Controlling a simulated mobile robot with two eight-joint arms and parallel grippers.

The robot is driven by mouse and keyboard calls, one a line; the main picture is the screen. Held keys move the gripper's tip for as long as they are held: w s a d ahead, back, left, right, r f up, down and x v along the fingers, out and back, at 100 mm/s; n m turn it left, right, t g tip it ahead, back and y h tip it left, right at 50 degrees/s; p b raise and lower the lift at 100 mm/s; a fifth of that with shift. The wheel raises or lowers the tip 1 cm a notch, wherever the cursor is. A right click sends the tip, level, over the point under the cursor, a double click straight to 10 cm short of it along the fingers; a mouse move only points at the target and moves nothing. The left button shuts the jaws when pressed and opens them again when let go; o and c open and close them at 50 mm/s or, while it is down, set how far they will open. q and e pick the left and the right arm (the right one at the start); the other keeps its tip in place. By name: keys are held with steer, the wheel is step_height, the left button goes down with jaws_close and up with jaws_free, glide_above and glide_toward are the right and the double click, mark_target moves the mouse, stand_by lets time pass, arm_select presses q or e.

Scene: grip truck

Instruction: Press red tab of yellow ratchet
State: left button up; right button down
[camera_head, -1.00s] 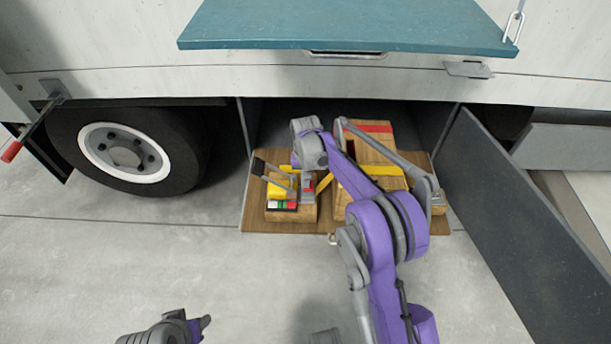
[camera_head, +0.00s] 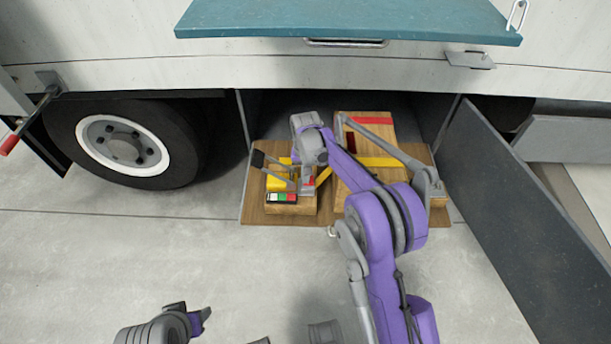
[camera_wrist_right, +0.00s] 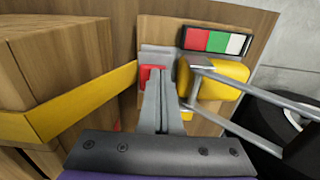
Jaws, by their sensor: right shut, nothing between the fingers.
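The yellow ratchet (camera_head: 277,183) sits on a wooden block at the left of the compartment floor, with a yellow strap (camera_wrist_right: 85,100) running from it. It also shows in the right wrist view (camera_wrist_right: 225,80), with grey lever bars. Its red tab (camera_wrist_right: 146,74) shows just left of my right fingertips, partly hidden behind them. My right gripper (camera_wrist_right: 160,78) is shut and empty, its fingers pointing at the tab; I cannot tell whether they touch it. In the head view my right gripper (camera_head: 307,184) is beside the ratchet. My left gripper (camera_head: 204,319) is low in the picture, away from the ratchet.
A red, green and white label (camera_wrist_right: 216,40) is on the block beside the ratchet. A larger wooden crate (camera_head: 372,135) stands to the right. A teal panel (camera_head: 350,22) overhangs above, and an open dark door (camera_head: 520,200) bounds the right. The concrete floor in front is clear.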

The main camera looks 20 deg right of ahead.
step_height(320, 180, up, 4)
steer(key=shift+f+p, duration=0.1)
steer(key=shift+p, duration=0.8)
step_height(320, 180, up, 10)
steer(key=p, duration=0.1)
steer(key=shift+p, duration=0.4)
steer(key=shift+f, duration=0.1)
